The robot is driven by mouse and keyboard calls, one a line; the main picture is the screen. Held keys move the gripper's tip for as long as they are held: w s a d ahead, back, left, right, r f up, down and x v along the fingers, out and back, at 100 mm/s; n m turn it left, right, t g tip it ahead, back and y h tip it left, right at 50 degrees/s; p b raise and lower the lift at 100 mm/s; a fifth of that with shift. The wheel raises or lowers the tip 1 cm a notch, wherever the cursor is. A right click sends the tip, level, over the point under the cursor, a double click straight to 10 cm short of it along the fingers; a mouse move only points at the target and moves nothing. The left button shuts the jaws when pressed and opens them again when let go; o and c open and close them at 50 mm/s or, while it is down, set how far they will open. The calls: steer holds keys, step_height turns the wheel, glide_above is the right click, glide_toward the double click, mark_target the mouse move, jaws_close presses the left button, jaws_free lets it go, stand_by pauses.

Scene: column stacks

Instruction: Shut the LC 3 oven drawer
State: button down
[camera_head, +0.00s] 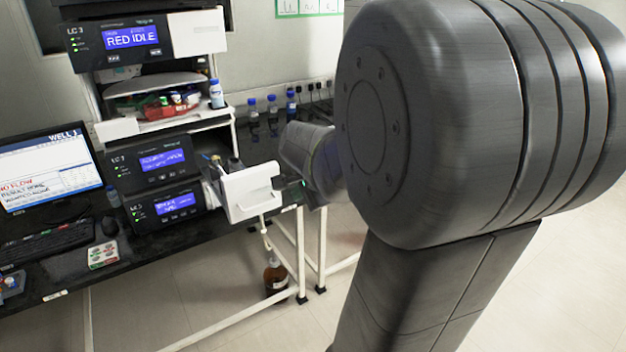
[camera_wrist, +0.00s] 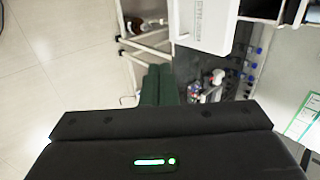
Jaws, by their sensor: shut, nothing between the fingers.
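In the head view, a white oven drawer (camera_head: 250,192) stands open. It is pulled out beside the two lower blue-screened units, and tubing and fittings show in it. The label of the lowest unit (camera_head: 165,205) is too small to read surely. A white front also shows in the wrist view (camera_wrist: 203,25), beyond and right of the fingertips. My gripper (camera_wrist: 160,68) is shut and empty, its dark green fingers side by side, apart from that white front as far as I can tell. In the head view a blurred grey shape beside the drawer may be its end.
The top unit (camera_head: 115,38), labelled LC 3, reads RED IDLE, with its white front flush. A bottle (camera_head: 216,94) stands on the shelf. A monitor (camera_head: 48,165) and keyboard are left. A brown bottle (camera_head: 276,276) hangs or stands below the bench. My arm covers the right side.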

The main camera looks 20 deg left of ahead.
steer(key=w+a+r+p+x, duration=0.1)
steer(key=x, duration=1.1)
steer(key=shift+a+r, duration=0.15)
steer(key=shift+a, duration=0.1)
steer(key=shift+w, duration=0.2)
